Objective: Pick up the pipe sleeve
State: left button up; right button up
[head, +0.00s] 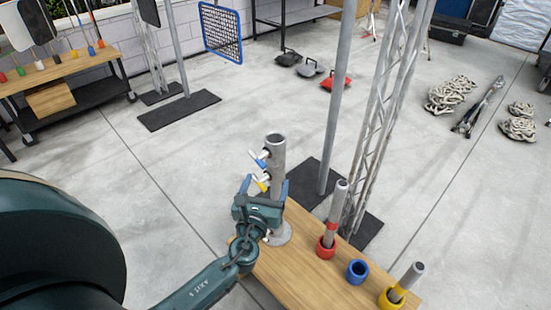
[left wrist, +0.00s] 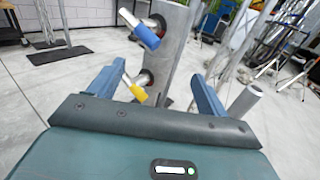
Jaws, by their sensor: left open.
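A grey upright tube (head: 278,154), which looks like the pipe sleeve, stands on a round grey base (head: 281,234) at the bench's far left corner. A blue-handled pin (head: 260,158) and a yellow-handled pin (head: 262,183) stick out of its side. My left gripper (head: 265,188) is open at the tube's lower part, near the yellow handle. In the left wrist view the tube (left wrist: 172,50) stands beyond and between the spread fingers, with the yellow handle (left wrist: 138,93) between them. Contact cannot be told. The tube's lower part is hidden by my gripper. My right gripper is not in view.
The wooden bench (head: 310,280) also holds a red cup (head: 326,248) with a pipe, an empty blue cup (head: 357,271) and a yellow cup (head: 391,298) with a pipe. A metal pole (head: 336,100) and a truss (head: 385,110) stand behind it.

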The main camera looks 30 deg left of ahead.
aim_at(273, 164)
pick_arm(q)
jog(key=b+x, duration=0.1)
jog(key=x, duration=0.7)
jog(key=shift+w+f, duration=0.1)
jog(key=shift+w, duration=0.1)
jog(key=shift+c, duration=0.6)
jog(key=c, duration=1.3)
jog(key=shift+r, duration=0.25)
jog(key=shift+c, duration=0.3)
